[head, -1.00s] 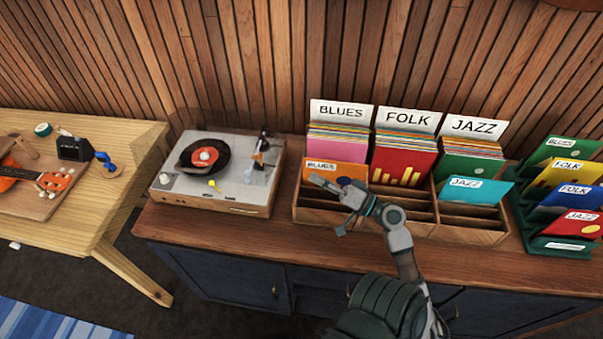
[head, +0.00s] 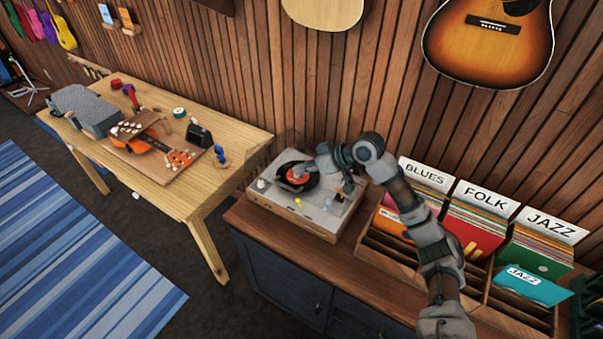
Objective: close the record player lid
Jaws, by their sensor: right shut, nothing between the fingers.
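The record player (head: 318,222) sits on the left end of the wooden cabinet top. It has a black record with a red label (head: 291,180) on its platter. Its clear lid (head: 288,143) is hard to see; it appears raised at the back, against the wall. My right gripper (head: 300,171) is shut and empty, above the record, with its fingers pointing left. My right arm passes over the player's right side and hides part of it. I cannot tell whether the gripper touches anything. My left gripper is not in view.
A record rack (head: 374,246) with Blues, Folk and Jazz sections stands right of the player, partly behind my arm. A wooden workbench (head: 235,133) with a ukulele (head: 165,146) and tools stands left. Guitars (head: 490,38) hang on the wall above.

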